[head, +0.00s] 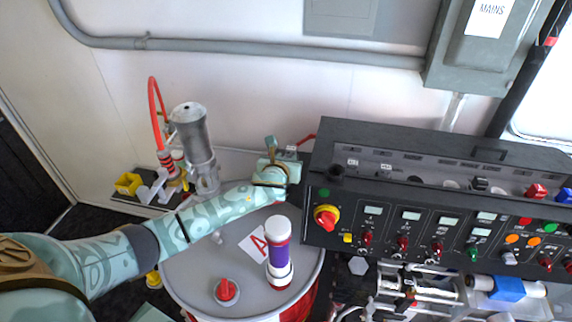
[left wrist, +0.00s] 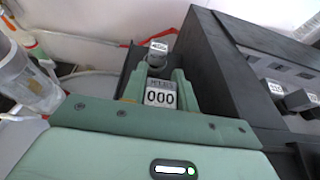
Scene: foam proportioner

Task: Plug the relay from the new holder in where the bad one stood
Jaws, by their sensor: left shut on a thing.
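My left gripper (head: 284,160) is at the left end of the black console (head: 345,205), near its upper left corner. In the left wrist view its two fingers (left wrist: 160,85) are shut on a small grey block with a white label reading "000" (left wrist: 160,98), which looks like the relay. The fingers hide its sides and lower end. Just beyond it stands a dark stub with a pale label (left wrist: 158,47). I cannot tell whether the relay touches anything below. On the console's top strip are labelled pieces (head: 353,163) and a dark relay-like piece (head: 480,184). My right gripper is not seen.
A metal cylinder (head: 194,140), a yellow bin (head: 128,184) and a grey holder (head: 152,190) stand left.

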